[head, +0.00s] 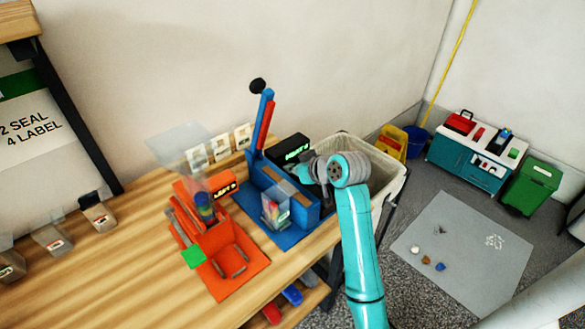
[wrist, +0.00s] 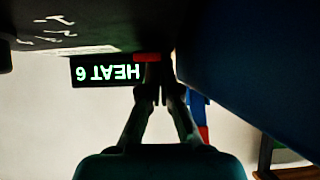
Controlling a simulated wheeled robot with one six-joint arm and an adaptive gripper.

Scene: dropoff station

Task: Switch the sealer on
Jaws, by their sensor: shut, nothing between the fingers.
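The blue sealer (head: 292,205) stands on a blue mat on the wooden table, its lever (head: 264,115) with a black knob raised. A black control box (head: 288,148) with a lit green readout is behind it. In the wrist view the readout (wrist: 108,72) shows upside down and reads HEAT 6. A small red part (wrist: 147,57), perhaps the switch, is beside it. My gripper (wrist: 162,72) is shut and empty, its fingertips close to the red part; I cannot tell whether they touch. In the head view my gripper (head: 308,172) is at the sealer's right end, fingertips hidden.
A clear pouch (head: 274,208) with colourful contents is at the sealer's front. An orange device (head: 215,235) stands to the left on an orange mat. A lined bin (head: 372,160) is beyond the table's right end. Small bags (head: 98,212) sit on the left.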

